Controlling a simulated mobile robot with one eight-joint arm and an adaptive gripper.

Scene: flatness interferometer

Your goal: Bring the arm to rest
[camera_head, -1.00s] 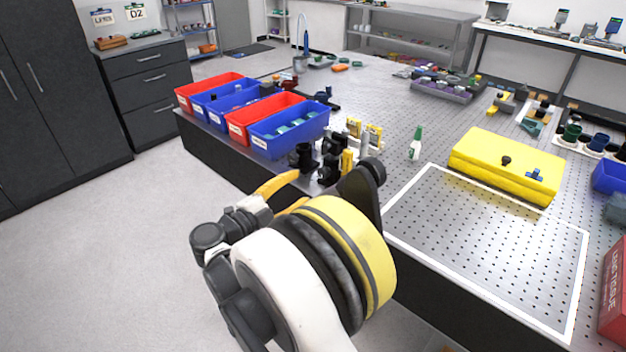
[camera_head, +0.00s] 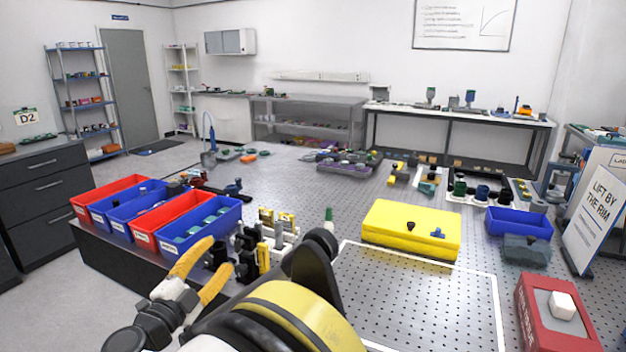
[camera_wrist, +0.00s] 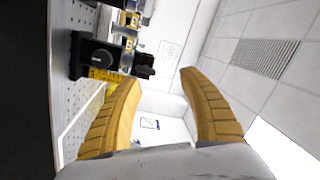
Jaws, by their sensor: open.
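My gripper (camera_head: 203,268) has two yellow fingers. In the head view it is at the lower left, by the near edge of the optical table (camera_head: 300,180), in front of the blue bin nearest to me. In the wrist view the gripper (camera_wrist: 158,92) shows its two fingers spread wide apart with nothing between them. Black and yellow optic mounts (camera_head: 268,240) stand on the table just right of the fingers; in the wrist view a black mount (camera_wrist: 100,55) shows left of the fingers. My yellow and black arm covers part of the table's front edge.
Red and blue bins (camera_head: 202,232) line the table's left edge. A yellow case (camera_head: 390,222), a small green-capped bottle (camera_head: 329,217) and a white-outlined area (camera_head: 430,295) lie to the right. A red tissue box (camera_head: 535,318) and a "LIFT BY THE RIM" sign (camera_head: 598,215) stand at far right.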

